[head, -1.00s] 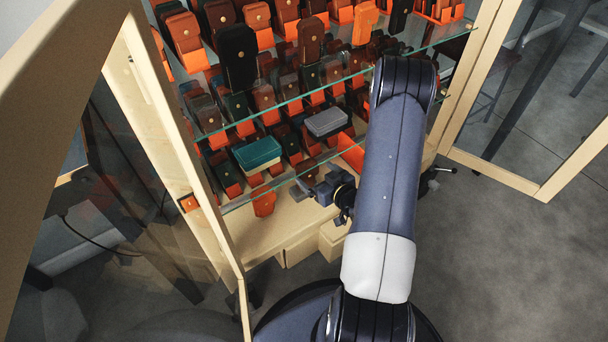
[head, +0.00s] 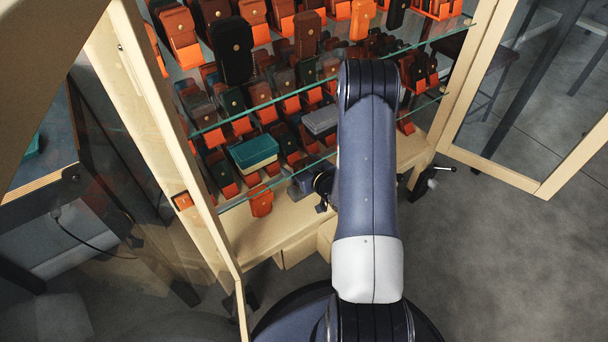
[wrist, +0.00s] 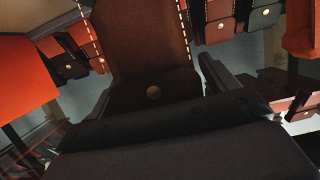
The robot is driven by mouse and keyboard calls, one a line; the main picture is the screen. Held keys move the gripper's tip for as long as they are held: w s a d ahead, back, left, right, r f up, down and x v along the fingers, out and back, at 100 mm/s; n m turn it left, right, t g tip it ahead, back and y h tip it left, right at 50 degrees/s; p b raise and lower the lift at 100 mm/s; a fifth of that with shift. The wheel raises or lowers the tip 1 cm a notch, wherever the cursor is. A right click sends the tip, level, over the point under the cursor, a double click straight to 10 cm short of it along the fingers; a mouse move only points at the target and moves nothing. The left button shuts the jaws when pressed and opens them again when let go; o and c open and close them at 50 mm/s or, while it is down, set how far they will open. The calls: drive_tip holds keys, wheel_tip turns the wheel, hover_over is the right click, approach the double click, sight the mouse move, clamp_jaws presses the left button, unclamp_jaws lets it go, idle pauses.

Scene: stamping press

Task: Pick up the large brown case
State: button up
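In the wrist view a large brown case (wrist: 145,45) with pale stitching and a round brass snap stands close ahead of my gripper (wrist: 158,90). In the head view my gripper (head: 304,186) is at the lower shelves, mostly hidden by my arm. Several brown cases show there, and I cannot tell which is the near one.
Glass shelves (head: 330,74) hold rows of cases on orange stands. A teal box (head: 254,152) and a grey box (head: 321,119) lie near my gripper. Open cabinet doors stand at left and right (head: 490,176). Orange stands (wrist: 24,77) flank the case closely.

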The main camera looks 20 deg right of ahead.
drive_tip(key=c, duration=0.9)
drive_tip(key=shift+o, duration=0.2)
drive_tip(key=shift+r, duration=0.1)
